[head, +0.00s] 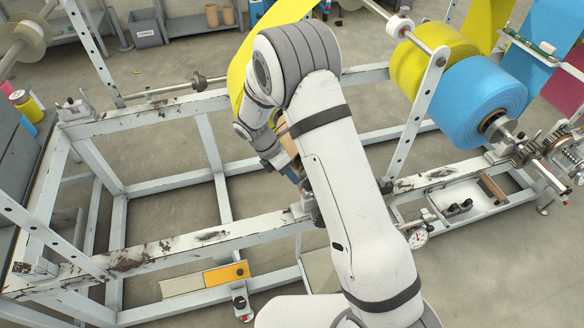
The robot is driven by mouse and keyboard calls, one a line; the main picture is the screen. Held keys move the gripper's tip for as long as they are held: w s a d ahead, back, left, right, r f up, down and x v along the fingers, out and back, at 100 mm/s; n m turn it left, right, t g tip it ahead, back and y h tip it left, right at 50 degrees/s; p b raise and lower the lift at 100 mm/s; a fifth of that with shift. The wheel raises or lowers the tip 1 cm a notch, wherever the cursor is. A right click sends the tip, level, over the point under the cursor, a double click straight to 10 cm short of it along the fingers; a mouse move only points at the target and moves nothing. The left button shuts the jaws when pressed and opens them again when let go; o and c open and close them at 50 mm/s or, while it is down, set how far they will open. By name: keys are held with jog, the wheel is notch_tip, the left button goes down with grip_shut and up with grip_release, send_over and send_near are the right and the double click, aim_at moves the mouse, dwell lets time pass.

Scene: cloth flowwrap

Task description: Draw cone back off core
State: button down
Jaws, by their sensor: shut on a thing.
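My gripper (293,174) shows only in part behind my own arm, near the middle of the head view. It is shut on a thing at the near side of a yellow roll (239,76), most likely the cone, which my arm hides. A tan strip that looks like the roll's core (287,138) shows just beside the gripper. I cannot tell whether the cone touches the core or is apart from it. On the right, a blue roll (478,94) has a metal cone (503,132) at its core.
A pale, worn steel frame (205,238) spans the view, with upright drilled posts (420,98). Another yellow roll (425,66) sits behind the blue one. A dial gauge (418,239) is right of my arm. An orange-ended bar (226,275) lies low in front. Open floor shows between the rails.

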jog(key=c, duration=1.3)
grip_release()
jog(key=shift+c, duration=0.2)
jog(key=s+v, duration=0.1)
jog(key=v, duration=0.6)
jog(key=shift+w+a+r, duration=0.2)
jog(key=shift+w+r, duration=0.15)
jog(key=shift+w, duration=0.15)
